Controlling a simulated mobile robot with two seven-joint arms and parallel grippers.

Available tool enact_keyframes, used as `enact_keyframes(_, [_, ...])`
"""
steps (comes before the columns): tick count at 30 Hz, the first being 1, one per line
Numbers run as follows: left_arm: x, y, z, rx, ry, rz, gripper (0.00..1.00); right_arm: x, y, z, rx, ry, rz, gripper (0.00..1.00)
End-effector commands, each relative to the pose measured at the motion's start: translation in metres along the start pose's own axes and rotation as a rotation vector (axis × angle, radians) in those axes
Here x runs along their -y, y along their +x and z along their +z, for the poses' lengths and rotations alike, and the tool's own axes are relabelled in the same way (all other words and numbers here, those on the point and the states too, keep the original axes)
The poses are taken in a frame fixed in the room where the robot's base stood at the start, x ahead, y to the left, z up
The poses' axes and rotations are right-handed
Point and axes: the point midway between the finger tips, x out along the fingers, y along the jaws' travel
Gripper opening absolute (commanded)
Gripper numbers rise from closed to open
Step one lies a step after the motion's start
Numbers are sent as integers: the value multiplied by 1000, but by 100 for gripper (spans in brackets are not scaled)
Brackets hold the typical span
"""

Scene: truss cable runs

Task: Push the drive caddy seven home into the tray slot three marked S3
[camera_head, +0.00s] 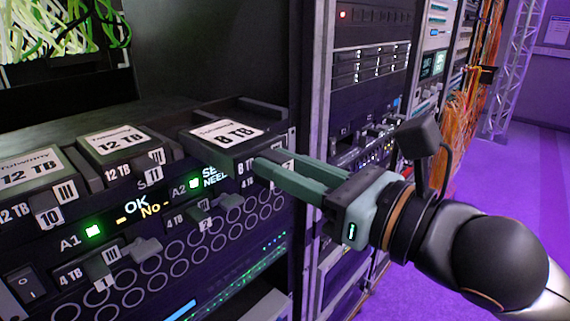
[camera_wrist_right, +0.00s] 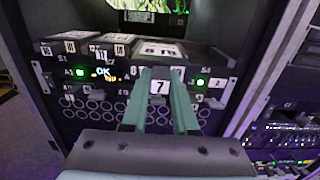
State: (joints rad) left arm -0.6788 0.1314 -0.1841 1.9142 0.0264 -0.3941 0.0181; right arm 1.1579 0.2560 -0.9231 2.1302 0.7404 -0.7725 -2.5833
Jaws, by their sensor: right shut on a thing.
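The drive caddy seven (camera_head: 225,133), a dark caddy with a white "8 TB" label on top, sits at the right end of the row in the rack tray (camera_head: 130,215). It also shows in the right wrist view (camera_wrist_right: 163,49), where its front tag reads 7 and it appears to stick out further than its neighbours. My right gripper (camera_head: 268,168) reaches in from the right and is shut on the caddy's front handle. In the right wrist view its green fingers (camera_wrist_right: 160,92) flank the 7 tag. I cannot clearly read the S3 mark. My left gripper is not in view.
Two "12 TB" caddies (camera_head: 117,143) (camera_head: 30,170) stand left of caddy seven. Below are green lights, a display reading "OK" and "No", and small "4 TB" drives (camera_head: 105,262). A rack upright (camera_head: 305,200) stands close right of the tray. Purple floor lies open further right.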

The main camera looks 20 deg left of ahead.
Motion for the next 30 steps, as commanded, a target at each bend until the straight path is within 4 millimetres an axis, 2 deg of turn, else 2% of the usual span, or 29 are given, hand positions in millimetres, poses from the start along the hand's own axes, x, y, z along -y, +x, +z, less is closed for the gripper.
enact_keyframes(10, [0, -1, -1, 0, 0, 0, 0, 0, 1, 1, 5, -1, 1, 0])
enact_keyframes(30, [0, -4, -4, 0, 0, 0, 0, 0, 21, 1, 5, -1, 2, 0])
